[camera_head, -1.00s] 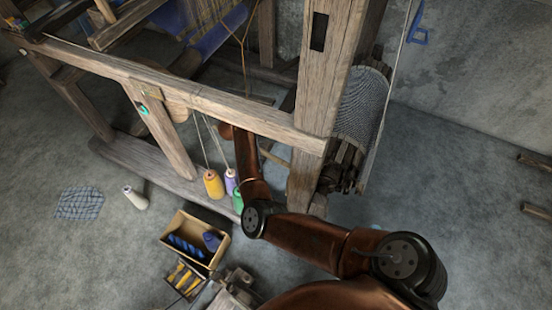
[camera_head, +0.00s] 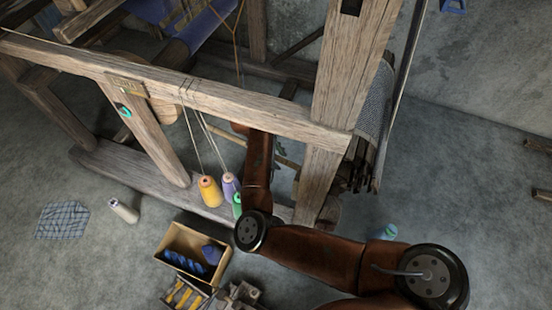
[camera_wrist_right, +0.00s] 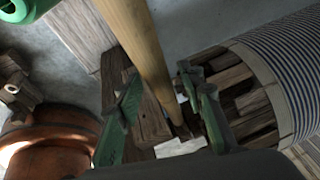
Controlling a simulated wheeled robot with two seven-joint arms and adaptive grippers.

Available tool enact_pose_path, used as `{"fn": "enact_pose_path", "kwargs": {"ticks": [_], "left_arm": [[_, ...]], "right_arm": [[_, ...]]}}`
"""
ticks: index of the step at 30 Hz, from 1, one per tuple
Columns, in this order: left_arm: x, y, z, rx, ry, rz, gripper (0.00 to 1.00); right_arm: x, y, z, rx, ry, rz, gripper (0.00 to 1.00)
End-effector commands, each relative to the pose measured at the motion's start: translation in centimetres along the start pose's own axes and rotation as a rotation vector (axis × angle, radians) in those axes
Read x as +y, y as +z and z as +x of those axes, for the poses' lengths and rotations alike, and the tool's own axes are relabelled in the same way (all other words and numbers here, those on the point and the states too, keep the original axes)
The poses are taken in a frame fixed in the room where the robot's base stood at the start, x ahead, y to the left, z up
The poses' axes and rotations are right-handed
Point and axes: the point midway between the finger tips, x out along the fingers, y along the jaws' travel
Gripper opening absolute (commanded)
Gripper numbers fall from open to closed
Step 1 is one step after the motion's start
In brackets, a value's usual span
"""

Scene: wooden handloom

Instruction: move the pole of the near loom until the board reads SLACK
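The near loom (camera_head: 230,104) is a weathered wooden frame. The pole lies closer to the left finger, with a gap to the right one. My left gripper is out of view.
A cardboard box (camera_head: 172,246) and a tool tray stand on the floor. A striped cloth roll (camera_wrist_right: 280,75) is close right of the gripper. The floor at right is mostly clear.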

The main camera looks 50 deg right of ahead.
Motion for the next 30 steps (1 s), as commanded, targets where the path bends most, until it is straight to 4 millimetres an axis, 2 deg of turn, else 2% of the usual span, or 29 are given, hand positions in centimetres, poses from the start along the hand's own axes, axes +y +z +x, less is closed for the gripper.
{"fn": "enact_pose_path", "kwargs": {"ticks": [11,26,30], "left_arm": [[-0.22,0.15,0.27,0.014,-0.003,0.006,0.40],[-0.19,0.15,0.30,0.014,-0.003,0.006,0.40],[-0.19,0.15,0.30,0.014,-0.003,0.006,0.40]], "right_arm": [[-0.02,-0.02,0.42,0.000,-0.001,0.000,0.36],[-0.01,-0.01,0.44,0.000,-0.001,0.000,0.01],[-0.01,-0.01,0.45,0.000,-0.001,0.000,0.00]]}}
